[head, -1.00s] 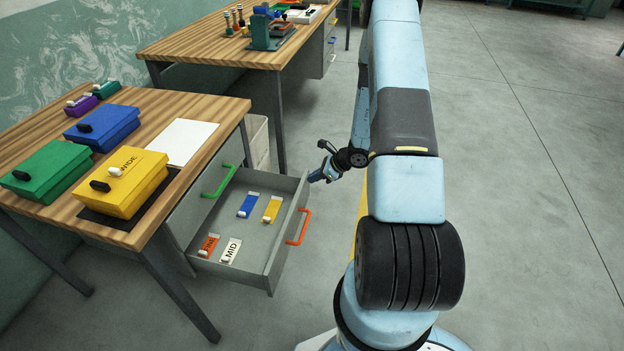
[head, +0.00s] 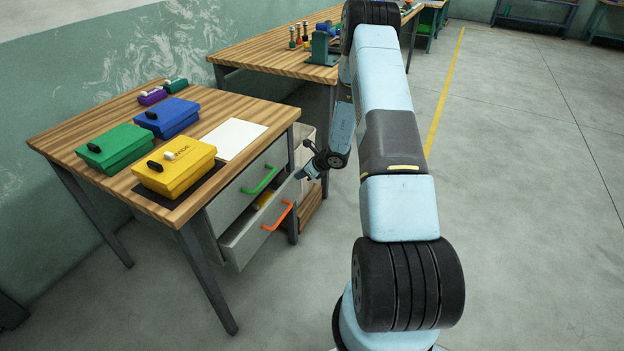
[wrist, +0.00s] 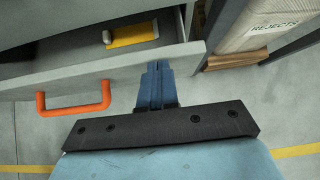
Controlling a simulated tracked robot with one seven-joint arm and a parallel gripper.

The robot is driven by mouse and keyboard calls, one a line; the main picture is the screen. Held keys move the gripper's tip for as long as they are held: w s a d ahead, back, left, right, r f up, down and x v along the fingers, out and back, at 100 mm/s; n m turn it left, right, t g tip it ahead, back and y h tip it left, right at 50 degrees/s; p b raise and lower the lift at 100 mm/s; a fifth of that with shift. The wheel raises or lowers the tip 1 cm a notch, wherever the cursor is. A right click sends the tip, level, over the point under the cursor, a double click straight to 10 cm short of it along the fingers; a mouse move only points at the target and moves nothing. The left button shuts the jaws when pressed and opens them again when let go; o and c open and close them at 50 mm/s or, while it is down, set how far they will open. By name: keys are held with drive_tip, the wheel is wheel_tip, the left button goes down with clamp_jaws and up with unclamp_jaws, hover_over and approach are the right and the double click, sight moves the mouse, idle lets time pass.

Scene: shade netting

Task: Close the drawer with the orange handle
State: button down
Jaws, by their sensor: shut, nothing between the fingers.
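The grey drawer (head: 238,250) with the orange handle (head: 278,216) is partly open under the wooden table, below the drawer with the green handle (head: 260,181). In the wrist view its orange handle (wrist: 74,103) is at the left, and a yellow item (wrist: 133,34) lies inside the drawer (wrist: 112,71). My gripper (head: 300,174) is at the far end of the drawer front, beside the orange handle and not around it. In the wrist view my gripper (wrist: 156,68) is shut and empty, its tips at the drawer front; contact is hard to tell.
The tabletop (head: 105,176) holds yellow, green and blue boxes and a white sheet (head: 233,138). A container marked REJECTS (wrist: 268,28) stands just beyond the drawer, by the table leg. The floor to the right is clear.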

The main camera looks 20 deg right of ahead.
drive_tip(key=shift+w+a, duration=0.6)
drive_tip(key=shift+w, duration=0.15)
drive_tip(key=shift+d, duration=0.1)
